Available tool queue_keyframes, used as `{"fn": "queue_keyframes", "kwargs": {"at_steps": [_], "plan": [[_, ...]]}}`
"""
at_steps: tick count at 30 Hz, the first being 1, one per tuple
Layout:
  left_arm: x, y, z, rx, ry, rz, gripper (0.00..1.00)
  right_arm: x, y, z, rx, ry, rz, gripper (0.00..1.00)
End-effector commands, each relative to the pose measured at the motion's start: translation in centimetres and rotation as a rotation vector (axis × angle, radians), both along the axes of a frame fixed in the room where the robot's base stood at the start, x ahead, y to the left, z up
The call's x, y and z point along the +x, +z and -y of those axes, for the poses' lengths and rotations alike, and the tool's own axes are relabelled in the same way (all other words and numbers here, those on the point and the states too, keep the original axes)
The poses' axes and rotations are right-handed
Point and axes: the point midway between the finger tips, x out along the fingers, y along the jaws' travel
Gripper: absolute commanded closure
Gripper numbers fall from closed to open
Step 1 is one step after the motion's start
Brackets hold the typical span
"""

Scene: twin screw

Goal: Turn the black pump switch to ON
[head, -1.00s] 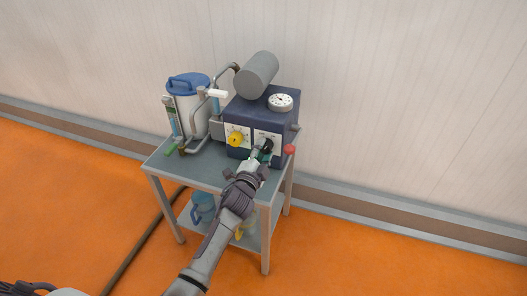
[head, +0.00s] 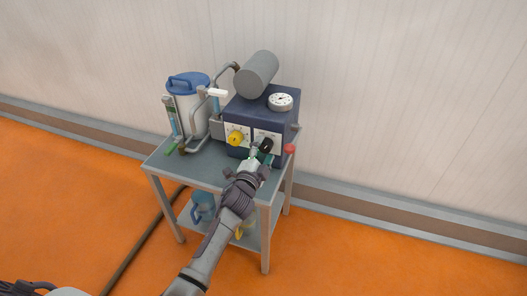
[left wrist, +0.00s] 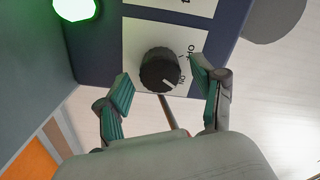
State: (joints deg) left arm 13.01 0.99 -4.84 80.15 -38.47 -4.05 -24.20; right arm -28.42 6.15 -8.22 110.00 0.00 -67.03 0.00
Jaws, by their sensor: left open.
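The black pump switch (head: 266,146) is a round ribbed knob on a white panel on the front of the blue pump box (head: 275,108). In the left wrist view, the black knob (left wrist: 158,68) has a white pointer mark at its lower right, toward one of two small labels that I cannot read surely. My left gripper (head: 260,158) is in front of the knob; in the left wrist view its teal-padded fingers (left wrist: 163,90) are open, apart from the knob on either side.
A yellow knob (head: 235,138) is left of the black one, and a red knob (head: 290,149) is right of it. A white canister with a blue lid (head: 188,84) stands left on the grey cart (head: 203,174). A green light (left wrist: 74,8) glows in the left wrist view.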

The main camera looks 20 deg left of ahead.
Motion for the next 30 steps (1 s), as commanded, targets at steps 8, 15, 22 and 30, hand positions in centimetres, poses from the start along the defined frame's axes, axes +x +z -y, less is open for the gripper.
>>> {"fn": "queue_keyframes", "kwargs": {"at_steps": [8, 15, 22, 30], "plan": [[-2.6, -0.1, -0.2, 0.002, 0.000, -0.001, 0.32, -0.1, 0.0, 0.1, -0.001, 0.001, -0.001, 0.29], [-7.8, -0.1, -0.3, -0.001, -0.001, -0.002, 0.32, 0.0, 0.0, 0.0, 0.000, 0.001, 0.000, 0.29], [-11.2, -0.1, -0.4, 0.000, 0.000, -0.002, 0.32, 0.0, 0.0, 0.0, 0.000, 0.001, 0.000, 0.29], [-12.0, 0.0, -0.4, 0.000, 0.000, 0.000, 0.32, 0.0, 0.0, 0.0, 0.000, 0.001, -0.001, 0.29]]}}
